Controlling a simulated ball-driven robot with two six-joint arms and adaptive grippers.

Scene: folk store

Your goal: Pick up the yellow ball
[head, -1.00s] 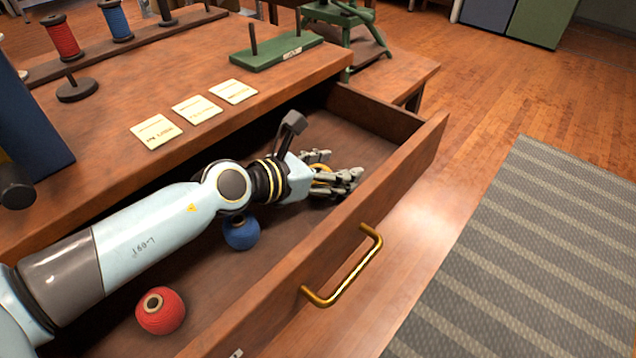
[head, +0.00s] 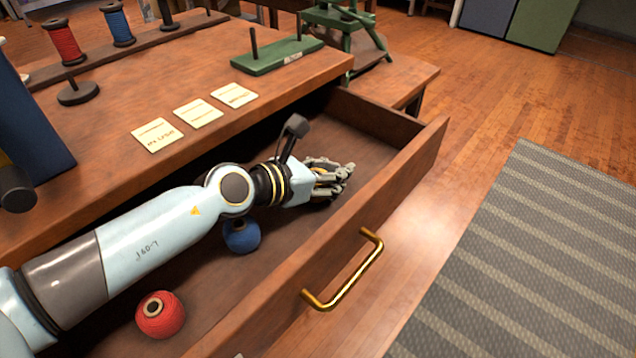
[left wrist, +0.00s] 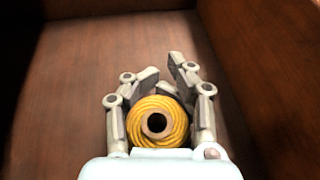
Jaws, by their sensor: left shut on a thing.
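The yellow ball (left wrist: 157,121) is a wound ball of yarn with a dark hole in its end, between the fingers of my left gripper in the left wrist view (left wrist: 168,80). The fingers are shut on it. In the head view my left gripper (head: 332,178) is inside the open drawer toward its far end, and its fingers hide nearly all of the yellow ball. I cannot tell whether the ball still touches the drawer floor. My right gripper is not in view.
The drawer (head: 410,165) has a brass handle (head: 345,272) on its front. A blue ball (head: 241,237) lies under my left arm and a red ball (head: 160,314) lies nearer. Labelled cards (head: 198,113), a green stand (head: 277,54) and spools stand on the tabletop above.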

